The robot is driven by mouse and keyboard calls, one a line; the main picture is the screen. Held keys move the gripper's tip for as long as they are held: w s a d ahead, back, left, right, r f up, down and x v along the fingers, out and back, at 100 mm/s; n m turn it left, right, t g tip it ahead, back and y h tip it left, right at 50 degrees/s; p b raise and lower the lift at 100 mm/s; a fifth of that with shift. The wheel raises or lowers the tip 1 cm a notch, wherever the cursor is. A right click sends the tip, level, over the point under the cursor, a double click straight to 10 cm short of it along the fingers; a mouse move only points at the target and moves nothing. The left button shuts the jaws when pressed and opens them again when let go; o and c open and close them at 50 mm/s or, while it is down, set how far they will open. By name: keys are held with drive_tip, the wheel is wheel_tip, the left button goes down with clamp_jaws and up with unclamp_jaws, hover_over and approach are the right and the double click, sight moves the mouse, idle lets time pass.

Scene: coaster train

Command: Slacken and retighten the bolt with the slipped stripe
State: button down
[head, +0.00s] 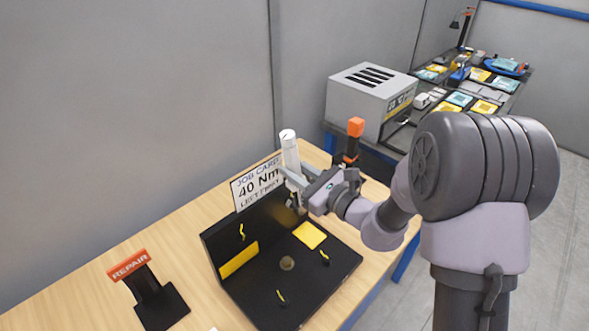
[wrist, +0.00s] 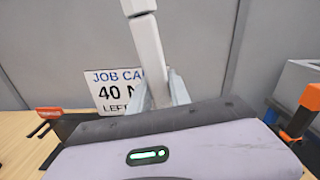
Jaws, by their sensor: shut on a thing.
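My gripper (head: 292,180) is shut on a pale upright tool (head: 289,148) with a white rounded top. In the wrist view the same tool (wrist: 149,50) rises between the fingers (wrist: 165,88), tilted slightly. The tool's lower end is hidden by my gripper. A black L-shaped fixture (head: 255,285) stands on the bench below. Yellow stripes mark its upright face (head: 242,231), its right side (head: 325,257) and its front (head: 280,297). The bolts are too small to tell which stripe is slipped. My gripper covers the upright face's right end.
A job card (head: 257,183) reading "40 Nm, left first" stands behind the fixture. A REPAIR stand (head: 160,303) is at the left of the wooden bench (head: 130,260). An orange-topped black post (head: 354,135) stands behind my gripper. A grey vented box (head: 368,98) is farther back.

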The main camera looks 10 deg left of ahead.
drive_tip(key=shift+s+a+n+b, duration=0.3)
drive_tip(key=shift+s+a+b, duration=0.05)
drive_tip(key=shift+b, duration=0.25)
drive_tip(key=shift+w+d+r+p, duration=0.1)
drive_tip(key=shift+w+d+p, duration=0.2)
drive_tip(key=shift+w+p, duration=0.05)
drive_tip(key=shift+s+d, duration=0.1)
drive_tip(key=shift+b+v, duration=0.8)
drive_tip(key=shift+v, duration=1.35)
